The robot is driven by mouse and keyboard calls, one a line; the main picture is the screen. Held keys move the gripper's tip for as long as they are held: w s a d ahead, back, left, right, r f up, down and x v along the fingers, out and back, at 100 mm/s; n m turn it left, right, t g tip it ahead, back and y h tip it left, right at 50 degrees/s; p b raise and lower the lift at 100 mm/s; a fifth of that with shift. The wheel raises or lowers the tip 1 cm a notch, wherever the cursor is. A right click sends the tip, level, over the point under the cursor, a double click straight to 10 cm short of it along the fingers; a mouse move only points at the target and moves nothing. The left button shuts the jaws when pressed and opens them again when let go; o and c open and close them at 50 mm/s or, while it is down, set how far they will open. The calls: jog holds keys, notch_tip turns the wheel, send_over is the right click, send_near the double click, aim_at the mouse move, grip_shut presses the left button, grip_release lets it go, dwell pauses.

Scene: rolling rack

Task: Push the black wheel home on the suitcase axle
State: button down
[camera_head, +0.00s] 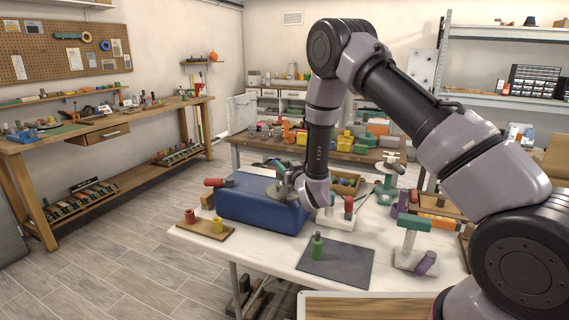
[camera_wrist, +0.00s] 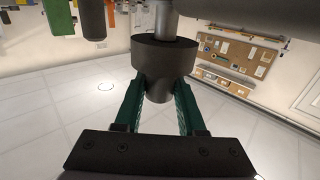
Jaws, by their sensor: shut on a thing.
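The blue suitcase (camera_head: 262,207) lies on the white table, with a red cylindrical part (camera_head: 214,182) at its left end. My gripper (camera_head: 287,188) is low over the suitcase's right end. In the wrist view, the green fingers of my gripper (camera_wrist: 159,92) are shut on the narrow lower part of the black wheel (camera_wrist: 164,56). A grey metal rod, seemingly the axle (camera_wrist: 166,20), meets the wheel's far face. I cannot tell how deep the rod sits in it. The wheel is not clearly visible in the head view.
A wooden board (camera_head: 200,231) with red and yellow pegs is at the table's front left. A dark mat (camera_head: 338,264) holds a green part (camera_head: 317,246). A white fixture with a green top (camera_head: 412,243) stands to the right. Clutter fills the table's back right.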

jog(key=shift+f, duration=0.4)
jog(key=shift+f, duration=0.15)
jog(key=shift+f, duration=0.5)
jog(key=shift+c, duration=2.1)
grip_release()
jog(key=shift+f, duration=0.15)
jog(key=shift+s, duration=0.1)
jog(key=v, duration=1)
jog(key=shift+s+d, duration=0.2)
jog(key=shift+s, duration=0.1)
